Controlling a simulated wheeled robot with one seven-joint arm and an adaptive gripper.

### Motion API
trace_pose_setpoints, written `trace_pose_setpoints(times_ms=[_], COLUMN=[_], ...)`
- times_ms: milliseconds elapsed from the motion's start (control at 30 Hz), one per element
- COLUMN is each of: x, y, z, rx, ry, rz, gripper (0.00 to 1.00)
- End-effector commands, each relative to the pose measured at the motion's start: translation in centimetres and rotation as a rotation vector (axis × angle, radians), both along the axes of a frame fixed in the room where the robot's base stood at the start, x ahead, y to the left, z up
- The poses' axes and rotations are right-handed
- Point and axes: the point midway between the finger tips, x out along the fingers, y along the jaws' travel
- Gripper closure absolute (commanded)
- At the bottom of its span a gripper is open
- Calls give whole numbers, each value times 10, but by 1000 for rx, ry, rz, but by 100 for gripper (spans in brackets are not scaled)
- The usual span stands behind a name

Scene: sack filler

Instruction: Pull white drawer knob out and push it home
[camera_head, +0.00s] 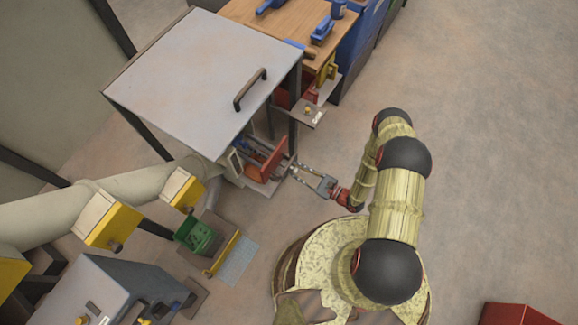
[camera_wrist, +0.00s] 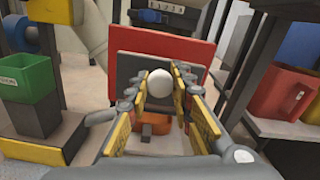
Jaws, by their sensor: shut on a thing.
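The white drawer knob (camera_wrist: 161,83) is a round ball in the middle of the wrist view, in front of a dark grey panel (camera_wrist: 127,68) on a red drawer front (camera_wrist: 197,56). My gripper (camera_wrist: 160,88) has its yellow-padded fingers on both sides of the knob and is shut on it. In the head view my gripper (camera_head: 296,167) reaches left to the red drawer front (camera_head: 274,160) under the grey-topped machine (camera_head: 205,75). The knob is too small to make out there. An orange part (camera_wrist: 152,130) shows below the knob, between the fingers.
A red bin (camera_wrist: 273,92) sits on a shelf at the right of the wrist view. A wooden bench (camera_head: 290,25) with blue tools stands behind. Open floor (camera_head: 480,150) lies to the right.

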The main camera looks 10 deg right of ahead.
Motion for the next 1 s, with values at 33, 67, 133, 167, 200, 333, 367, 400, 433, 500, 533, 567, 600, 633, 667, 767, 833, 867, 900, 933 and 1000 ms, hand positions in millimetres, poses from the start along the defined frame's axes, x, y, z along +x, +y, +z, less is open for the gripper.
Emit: trace_pose_setpoints(times_ms=[33, 67, 133, 167, 200, 333, 367, 400, 433, 500, 533, 567, 600, 633, 667, 767, 833, 867, 900, 933, 1000], x=[-3, -5, -9, -10, -11, -13, -13, -13, -13, -13, -13, -13, -13, -13, -13, -13, -13, -13, -13, -13, -12], y=[-6, -9, -13, -14, -15, -16, -16, -16, -16, -16, -16, -16, -16, -16, -16, -16, -16, -16, -16, -16, -16], z=[-1, -1, -1, -1, -1, 0, 0, 0, 0, 0, 0, 0, 0, 0, 0, 0, 0, 0, 0, 0, 0], rx=[-2, -2, -2, -3, -2, -2, -2, -2, -2, -2, -2, -2, -2, -2, -2, -2, -1, -1, -1, -1, -1], ry=[1, 1, -1, -2, -2, -2, -2, -2, -2, -2, -2, -2, -2, -2, -2, -2, -2, -2, -2, -2, -2], rz=[-5, -5, -3, -3, -1, 1, 1, 1, 1, 1, 1, 1, 1, 1, 1, 1, 0, 0, 0, 0, 0], gripper=[100, 100, 100, 100, 100, 100, 100, 100, 100, 100, 100, 77, 75, 73, 71, 66, 62, 60, 58, 58, 58])
